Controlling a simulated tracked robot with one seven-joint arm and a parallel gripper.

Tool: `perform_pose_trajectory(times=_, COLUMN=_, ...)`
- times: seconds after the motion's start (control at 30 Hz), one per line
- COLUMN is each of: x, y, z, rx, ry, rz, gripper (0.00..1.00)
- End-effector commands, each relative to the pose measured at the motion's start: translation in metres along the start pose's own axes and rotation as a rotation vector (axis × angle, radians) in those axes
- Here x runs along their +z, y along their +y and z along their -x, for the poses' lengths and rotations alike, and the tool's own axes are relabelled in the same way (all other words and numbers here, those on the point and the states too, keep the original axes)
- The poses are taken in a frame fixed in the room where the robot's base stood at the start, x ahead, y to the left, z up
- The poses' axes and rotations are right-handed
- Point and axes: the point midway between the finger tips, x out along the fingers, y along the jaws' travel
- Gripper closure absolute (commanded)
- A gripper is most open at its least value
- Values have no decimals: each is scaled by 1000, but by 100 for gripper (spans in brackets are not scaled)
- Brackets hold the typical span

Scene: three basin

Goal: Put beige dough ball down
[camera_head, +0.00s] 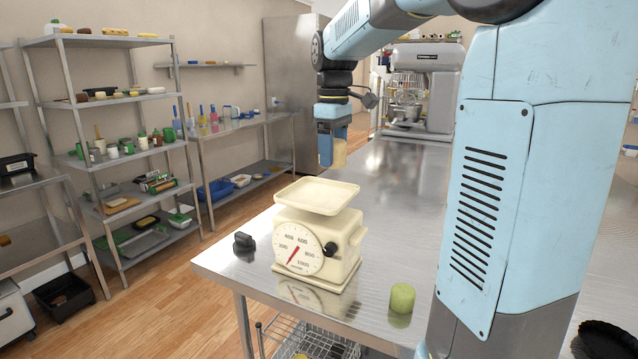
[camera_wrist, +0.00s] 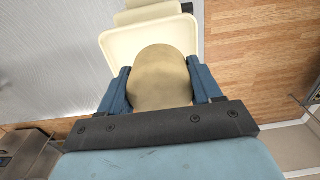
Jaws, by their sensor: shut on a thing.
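The beige dough ball (camera_wrist: 160,78) is held between the two blue fingers of my gripper (camera_wrist: 160,95) in the wrist view. In the head view my gripper (camera_head: 333,152) is shut on it, and part of the dough ball (camera_head: 340,153) shows at the fingers' right side. They are in the air, above and behind the cream scale (camera_head: 318,240). The scale's square pan (camera_head: 316,195) looks empty in the head view. In the wrist view the pan (camera_wrist: 115,45) lies beyond the dough ball, which hides part of it.
The scale stands near the front-left edge of the steel table (camera_head: 400,215). A green cylinder (camera_head: 402,298) stands to its right and a small black object (camera_head: 243,243) to its left. A large mixer (camera_head: 428,85) stands at the back. The table's middle is clear.

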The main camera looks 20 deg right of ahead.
Motion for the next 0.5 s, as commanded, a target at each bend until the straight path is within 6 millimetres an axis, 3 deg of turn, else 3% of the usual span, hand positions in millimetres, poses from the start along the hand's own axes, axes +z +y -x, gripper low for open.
perform_pose_trajectory(times=0.23, x=-30, y=14, z=-38, rx=-1, ry=-1, rz=0, gripper=76)
perform_pose_trajectory(times=0.5, x=-41, y=19, z=-53, rx=0, ry=1, rz=-1, gripper=76)
